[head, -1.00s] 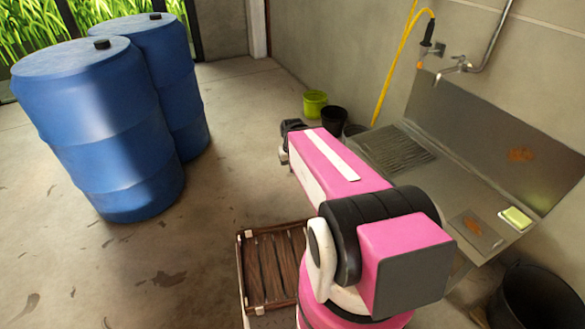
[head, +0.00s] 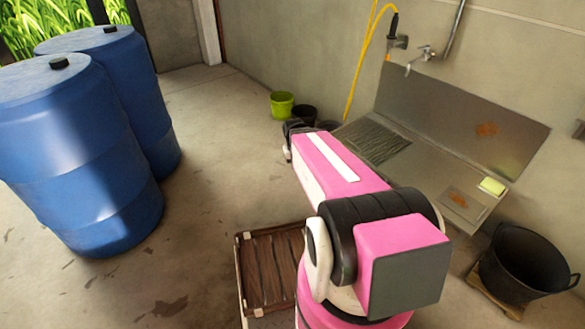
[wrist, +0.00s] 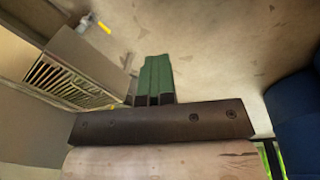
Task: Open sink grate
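The sink grate (head: 372,142) is a dark slatted panel at the left end of the metal sink unit (head: 425,168) in the head view. It lies flat in its frame there. In the wrist view the slatted grate (wrist: 72,82) shows at the left. My gripper shows in the wrist view as two green fingers (wrist: 155,80) side by side with no clear gap, beyond a dark bar. They look shut and hold nothing visible. The fingers stand apart from the grate, to its right in that view. In the head view my arm hides most of the gripper.
Two blue barrels (head: 75,150) stand at the left. A green bucket (head: 282,104) and dark buckets (head: 303,115) stand by the wall beyond my arm. A black tub (head: 525,265) stands at the right. A yellow sponge (head: 492,187) lies on the sink's right end. Floor between barrels and buckets is clear.

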